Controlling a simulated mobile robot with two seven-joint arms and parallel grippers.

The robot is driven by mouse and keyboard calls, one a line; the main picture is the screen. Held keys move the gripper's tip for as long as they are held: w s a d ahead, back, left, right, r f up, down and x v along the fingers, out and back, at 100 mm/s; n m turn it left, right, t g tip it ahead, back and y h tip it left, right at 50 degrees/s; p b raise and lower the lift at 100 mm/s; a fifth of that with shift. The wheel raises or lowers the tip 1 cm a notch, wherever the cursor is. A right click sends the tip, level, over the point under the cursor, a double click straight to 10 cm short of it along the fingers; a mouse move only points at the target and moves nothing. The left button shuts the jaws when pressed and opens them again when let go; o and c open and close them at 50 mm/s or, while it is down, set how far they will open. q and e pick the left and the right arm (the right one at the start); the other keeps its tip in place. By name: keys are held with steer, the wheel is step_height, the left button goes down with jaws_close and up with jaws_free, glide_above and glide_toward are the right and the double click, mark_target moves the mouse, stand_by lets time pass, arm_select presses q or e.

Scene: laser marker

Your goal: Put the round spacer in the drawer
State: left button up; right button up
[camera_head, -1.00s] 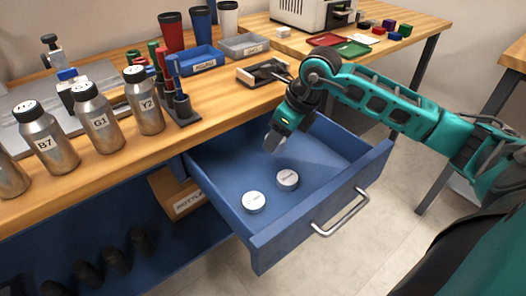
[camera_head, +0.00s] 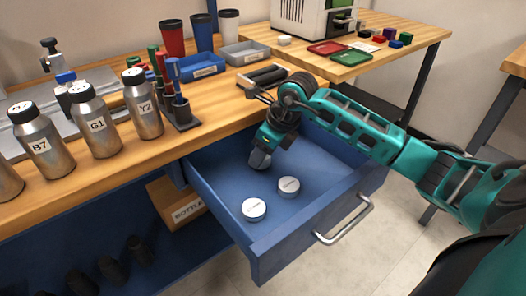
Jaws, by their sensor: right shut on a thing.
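The blue drawer (camera_head: 228,221) is pulled out below the workbench. Two white-topped round pieces (camera_head: 254,209) (camera_head: 289,187) lie flat and apart on its floor; I cannot tell whether either is the round spacer. My right gripper (camera_head: 259,160) points down inside the drawer's outline, toward its back left and behind the two pieces. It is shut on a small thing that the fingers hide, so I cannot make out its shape. I cannot tell how far it is above the drawer floor. My left gripper is not in view.
Metal bottles (camera_head: 94,121), a marker holder (camera_head: 181,112), a blue tray (camera_head: 196,67) and a black stand (camera_head: 263,76) are on the wooden bench above. The drawer's silver handle (camera_head: 344,221) sticks out in front. The drawer floor's right part is clear.

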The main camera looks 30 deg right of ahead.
steer(key=shift+f, duration=0.15)
steer(key=o, duration=1.1)
steer(key=shift+r, duration=0.3)
arm_select(q)
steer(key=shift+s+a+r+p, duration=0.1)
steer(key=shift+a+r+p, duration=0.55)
steer(key=shift+p, duration=0.9)
arm_select(e)
steer(key=shift+v, duration=5.95)
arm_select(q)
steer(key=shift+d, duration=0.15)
arm_select(e)
steer(key=shift+f, duration=0.1)
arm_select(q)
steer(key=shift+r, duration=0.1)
